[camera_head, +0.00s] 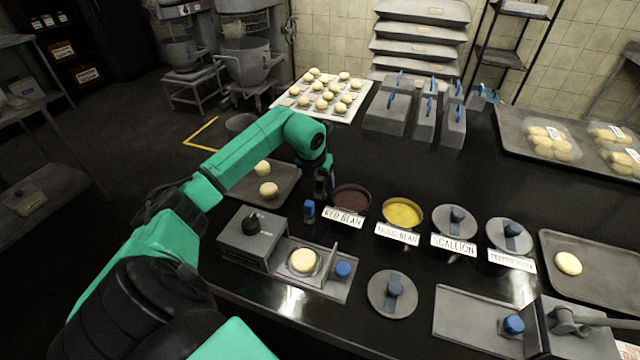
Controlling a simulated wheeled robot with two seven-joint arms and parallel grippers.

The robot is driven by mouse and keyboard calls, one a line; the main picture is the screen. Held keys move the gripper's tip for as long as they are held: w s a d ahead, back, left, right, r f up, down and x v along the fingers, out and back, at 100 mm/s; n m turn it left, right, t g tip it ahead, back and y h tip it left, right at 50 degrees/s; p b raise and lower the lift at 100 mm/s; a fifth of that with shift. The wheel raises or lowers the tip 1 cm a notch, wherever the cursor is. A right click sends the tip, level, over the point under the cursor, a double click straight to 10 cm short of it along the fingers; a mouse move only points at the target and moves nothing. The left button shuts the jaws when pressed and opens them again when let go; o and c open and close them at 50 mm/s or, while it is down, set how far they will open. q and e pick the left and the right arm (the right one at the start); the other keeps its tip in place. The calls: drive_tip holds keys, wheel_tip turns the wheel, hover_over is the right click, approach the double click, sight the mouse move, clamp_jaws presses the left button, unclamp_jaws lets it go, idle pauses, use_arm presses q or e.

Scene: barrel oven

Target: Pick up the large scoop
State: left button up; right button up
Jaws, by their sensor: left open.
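I cannot single out the large scoop with certainty. Several blue handles stand up from the grey bins (387,112) at the back centre of the counter; what lies inside the bins is hidden. A small blue-topped item (308,210) stands just left of the red bean bowl (352,198). My left gripper (322,192) is open, pointing down between the dough tray and the red bean bowl, close above the blue-topped item. Its fingers are dark and small, and I see nothing held in them. My right gripper is out of view.
A mung bean bowl (402,212) and lidded containers (455,220) line the counter behind label cards. A press (252,238) with a dough disc (303,261) stands in front. A white tray of buns (322,98) is at the back. The counter's middle right is clear.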

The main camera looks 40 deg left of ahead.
use_arm(q)
clamp_jaws()
